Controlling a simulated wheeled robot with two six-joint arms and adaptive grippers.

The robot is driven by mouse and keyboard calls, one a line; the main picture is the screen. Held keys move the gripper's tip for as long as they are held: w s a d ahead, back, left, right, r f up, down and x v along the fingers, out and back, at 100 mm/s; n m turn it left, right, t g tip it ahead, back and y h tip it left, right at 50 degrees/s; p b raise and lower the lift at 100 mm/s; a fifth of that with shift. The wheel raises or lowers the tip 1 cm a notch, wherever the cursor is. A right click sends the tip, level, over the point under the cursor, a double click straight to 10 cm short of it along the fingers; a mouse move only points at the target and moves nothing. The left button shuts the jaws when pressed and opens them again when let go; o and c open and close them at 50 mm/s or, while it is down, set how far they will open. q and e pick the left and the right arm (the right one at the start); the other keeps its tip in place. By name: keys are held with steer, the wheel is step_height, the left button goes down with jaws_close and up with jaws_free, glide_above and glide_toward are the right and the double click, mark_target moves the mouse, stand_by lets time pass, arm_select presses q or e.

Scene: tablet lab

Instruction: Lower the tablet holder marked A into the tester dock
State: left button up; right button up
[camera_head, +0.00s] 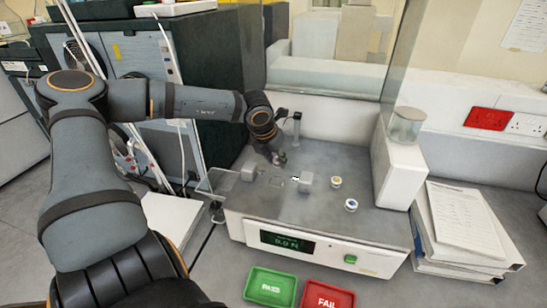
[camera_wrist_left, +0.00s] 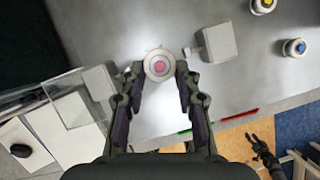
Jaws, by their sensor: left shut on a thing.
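My left gripper (camera_head: 279,158) is over the tester's grey top plate. In the left wrist view its fingers (camera_wrist_left: 159,78) are shut on a small round pale holder with a pink centre (camera_wrist_left: 159,66). No letter A is legible on it. The tester (camera_head: 315,244) has a lit display reading about 0.0 N. Two grey blocks stand on its plate, the left block (camera_head: 249,171) and the right block (camera_head: 307,180). The held holder shows between them; its height above the plate is unclear. A small dark gripper (camera_wrist_left: 262,150), seemingly my right one, shows with its fingers apart, away from the tester.
A yellow-topped round piece (camera_head: 336,182) and a blue-topped one (camera_head: 351,204) stand right of the blocks. A green tray (camera_head: 270,287) and a red FAIL tray (camera_head: 327,295) lie in front. A clear jar (camera_head: 406,124) and binders (camera_head: 460,240) are at the right.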

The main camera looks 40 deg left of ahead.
arm_select(q)
steer(key=shift+f, duration=0.35)
steer(key=shift+s+a+f+b, duration=0.1)
steer(key=shift+a+f+b, duration=0.2)
steer(key=shift+f+b, duration=0.5)
steer(key=shift+a+f+b, duration=0.1)
steer(key=shift+f+b, duration=0.2)
steer(key=shift+b, duration=0.1)
steer(key=shift+d+f+b, duration=0.2)
steer(key=shift+f+b, duration=0.75)
steer(key=shift+b, duration=0.1)
steer(key=shift+a+f+b, duration=0.1)
steer(key=shift+f+b, duration=0.8)
steer(key=shift+f, duration=0.1)
steer(key=shift+r, duration=0.1)
steer(key=shift+f, duration=0.3)
steer(key=shift+f+b, duration=0.25)
steer(key=shift+b, duration=0.2)
